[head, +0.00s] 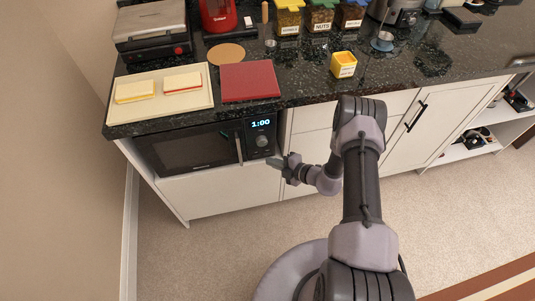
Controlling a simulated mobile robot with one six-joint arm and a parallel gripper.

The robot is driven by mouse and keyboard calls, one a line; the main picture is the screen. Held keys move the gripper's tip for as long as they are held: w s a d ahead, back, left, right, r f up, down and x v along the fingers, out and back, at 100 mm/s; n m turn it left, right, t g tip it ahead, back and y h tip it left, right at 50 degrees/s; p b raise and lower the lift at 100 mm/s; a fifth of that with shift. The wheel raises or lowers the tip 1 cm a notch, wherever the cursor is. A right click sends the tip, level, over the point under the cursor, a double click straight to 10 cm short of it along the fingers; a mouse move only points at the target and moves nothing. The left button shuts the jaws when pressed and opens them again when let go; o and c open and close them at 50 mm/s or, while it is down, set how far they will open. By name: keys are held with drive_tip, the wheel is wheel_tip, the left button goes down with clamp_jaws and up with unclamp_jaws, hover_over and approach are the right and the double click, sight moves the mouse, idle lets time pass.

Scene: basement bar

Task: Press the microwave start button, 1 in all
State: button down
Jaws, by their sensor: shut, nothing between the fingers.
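The microwave (190,148) is black and built in under the dark stone counter at the left. Its lit display (261,123) reads 1:00, with a round knob (262,141) below it. A silver vertical handle (238,148) runs along the door's right side. The start button is too small to make out on the panel. My gripper (272,162) is shut and empty. In the picture it lies just below the control panel, pointing left; I cannot tell whether it touches the microwave.
On the counter are a cream board (160,95) with two sandwiches, a red board (249,81), a yellow container (343,65) and several labelled jars. White cabinet doors (310,150) stand right of the microwave.

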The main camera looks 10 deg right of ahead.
drive_tip(key=shift+w, duration=0.15)
idle(0.8)
drive_tip(key=shift+w+b, duration=0.3)
drive_tip(key=shift+b, duration=0.05)
